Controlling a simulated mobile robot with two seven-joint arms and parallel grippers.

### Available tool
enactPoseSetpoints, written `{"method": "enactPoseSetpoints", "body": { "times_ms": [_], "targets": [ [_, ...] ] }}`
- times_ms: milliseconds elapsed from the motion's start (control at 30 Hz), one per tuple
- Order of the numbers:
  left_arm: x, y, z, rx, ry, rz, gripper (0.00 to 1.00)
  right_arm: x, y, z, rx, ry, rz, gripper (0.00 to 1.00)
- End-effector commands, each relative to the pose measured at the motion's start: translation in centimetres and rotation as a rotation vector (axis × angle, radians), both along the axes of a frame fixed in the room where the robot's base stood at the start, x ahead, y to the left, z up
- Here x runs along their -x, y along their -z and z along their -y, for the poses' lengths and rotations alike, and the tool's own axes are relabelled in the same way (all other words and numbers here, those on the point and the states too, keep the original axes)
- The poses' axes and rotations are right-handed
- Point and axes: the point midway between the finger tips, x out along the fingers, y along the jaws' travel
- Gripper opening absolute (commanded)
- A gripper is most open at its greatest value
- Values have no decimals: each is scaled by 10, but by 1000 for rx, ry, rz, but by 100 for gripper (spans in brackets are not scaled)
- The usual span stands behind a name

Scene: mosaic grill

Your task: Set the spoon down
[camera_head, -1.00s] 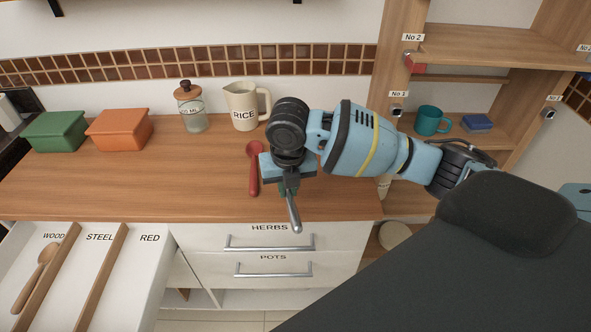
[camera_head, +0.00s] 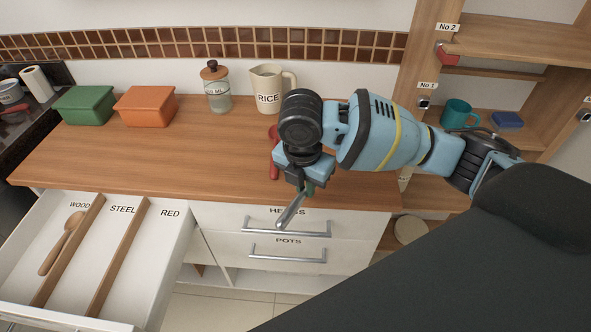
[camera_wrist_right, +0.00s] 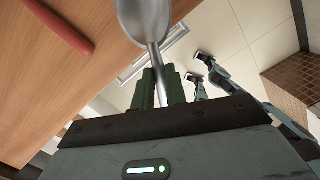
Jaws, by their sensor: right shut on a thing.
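My right gripper (camera_head: 304,188) is shut on a steel spoon (camera_head: 291,209), held in front of the counter's front edge, above the HERBS drawer handle in the picture. In the right wrist view the spoon's bowl (camera_wrist_right: 145,16) points away from the jaws, and its handle sits between the green fingers (camera_wrist_right: 158,88). An open white drawer (camera_head: 172,240) at lower left has compartments labelled WOOD, STEEL and RED. A wooden spoon (camera_head: 62,243) lies in WOOD; the visible parts of STEEL and RED are empty. A red spoon (camera_head: 273,170) lies on the counter, partly hidden by my gripper. My left gripper is not seen.
The wooden counter (camera_head: 200,160) holds a green box (camera_head: 84,106), an orange box (camera_head: 146,107), a glass jar (camera_head: 217,92) and a RICE jug (camera_head: 268,90) at the back. Shelves with a teal mug (camera_head: 457,113) stand at right. Two wooden dividers (camera_head: 118,255) rise in the drawer.

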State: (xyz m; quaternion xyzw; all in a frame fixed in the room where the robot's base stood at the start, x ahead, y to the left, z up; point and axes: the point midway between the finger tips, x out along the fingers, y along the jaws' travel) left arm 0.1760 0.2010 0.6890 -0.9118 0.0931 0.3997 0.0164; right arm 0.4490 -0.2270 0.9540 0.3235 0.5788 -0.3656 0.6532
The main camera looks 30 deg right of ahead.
Motion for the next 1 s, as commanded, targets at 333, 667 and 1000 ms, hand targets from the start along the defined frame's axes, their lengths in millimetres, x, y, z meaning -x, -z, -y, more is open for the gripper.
{"method": "enactPoseSetpoints", "body": {
  "times_ms": [333,667,1000],
  "targets": [
    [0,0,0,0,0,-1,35,18,-9,-6,1,614,1,0],
    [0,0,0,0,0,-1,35,38,-17,-10,1,1216,0,0],
    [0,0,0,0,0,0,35,59,-24,-12,1,1822,0,0]
  ]
}}
